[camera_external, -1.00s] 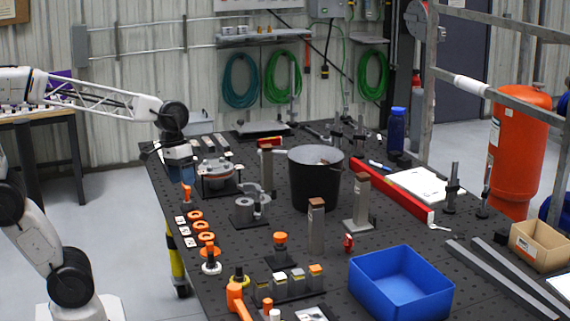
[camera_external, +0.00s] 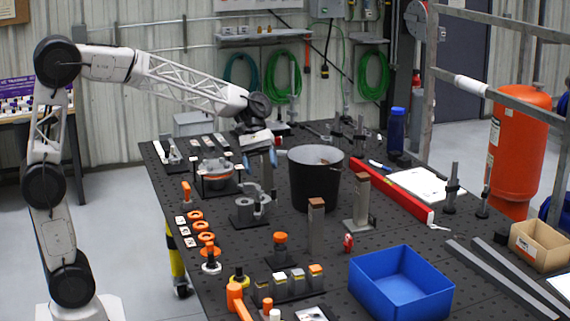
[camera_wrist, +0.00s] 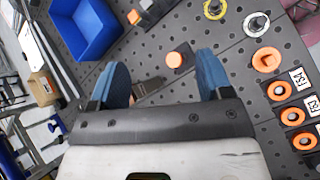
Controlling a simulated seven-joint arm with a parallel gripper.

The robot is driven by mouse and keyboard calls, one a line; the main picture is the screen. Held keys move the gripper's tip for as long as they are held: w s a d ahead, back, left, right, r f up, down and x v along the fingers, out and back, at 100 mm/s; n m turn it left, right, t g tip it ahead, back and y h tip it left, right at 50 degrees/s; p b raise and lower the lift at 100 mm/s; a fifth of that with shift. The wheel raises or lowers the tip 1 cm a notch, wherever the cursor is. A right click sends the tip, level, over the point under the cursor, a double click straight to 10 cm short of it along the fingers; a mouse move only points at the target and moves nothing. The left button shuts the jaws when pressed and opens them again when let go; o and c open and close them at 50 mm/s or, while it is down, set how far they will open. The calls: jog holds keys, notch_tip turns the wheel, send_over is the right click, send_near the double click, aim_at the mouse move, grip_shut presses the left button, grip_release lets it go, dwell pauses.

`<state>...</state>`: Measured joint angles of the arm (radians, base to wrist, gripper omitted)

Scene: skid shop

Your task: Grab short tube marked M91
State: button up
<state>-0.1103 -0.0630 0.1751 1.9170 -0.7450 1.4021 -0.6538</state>
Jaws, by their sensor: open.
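My gripper (camera_external: 259,158) is open and empty, high above the table just left of the black bucket's rim. In the wrist view its two blue fingers (camera_wrist: 163,80) are wide apart. An orange-capped piece (camera_wrist: 178,59) shows beyond the gap between them. No mark M91 can be read in either view. Grey short cylindrical pieces (camera_external: 243,211) stand on a dark base left of the bucket; I cannot tell whether one is the marked tube. Orange rings (camera_wrist: 267,60) lie in a row beside white cards (camera_wrist: 299,78), whose printing is too small to read surely.
The black bucket (camera_external: 314,188) stands close to my gripper. A blue bin (camera_external: 402,287) sits at the front right, with an upright post (camera_external: 316,228) behind it to the left. A red beam (camera_external: 392,192) lies along the right side. Much of the perforated tabletop (camera_external: 350,150) is crowded.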

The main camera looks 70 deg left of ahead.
jog(key=w+a+f+n+h, duration=0.1)
jog(key=w+f+n+h, duration=0.15)
jog(key=w, duration=0.65)
jog(key=w+a+f+n+h, duration=0.2)
jog(key=w+n, duration=0.1)
jog(key=w, duration=0.6)
send_near(316, 229)
notch_tip(316, 229, down, 3)
jog(key=d, duration=0.3)
jog(key=shift+w+a+f, duration=0.15)
jog(key=shift+w, duration=0.1)
jog(key=shift+x, duration=2.5)
jog(key=c, duration=1.2)
jog(key=shift+c, duration=0.2)
